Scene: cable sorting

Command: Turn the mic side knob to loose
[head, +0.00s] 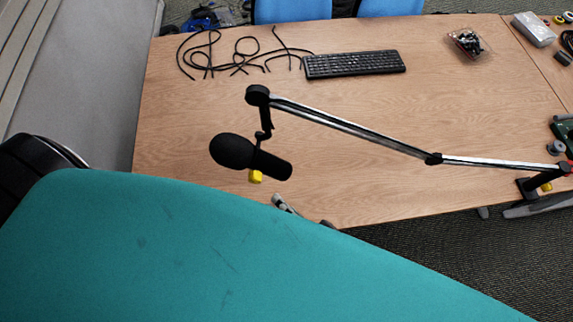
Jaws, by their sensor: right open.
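The black microphone (246,157) hangs above the table from the end of a boom arm (350,127). A small yellow knob (255,176) shows at the lower side of the microphone. A second yellow knob (546,187) is at the arm's clamp at the right table edge. My right gripper (287,205) shows only in part, just below and right of the microphone in the picture, apart from the yellow knob. It is open; the teal surface in front hides most of it and its arm. My left gripper is not in view.
A large teal surface (160,240) fills the lower left foreground. On the wooden table (440,110) lie a keyboard (355,64), tangled black cables (235,52) and a clear bag of small parts (468,43). Several items sit along the right. The table's middle is mostly clear.

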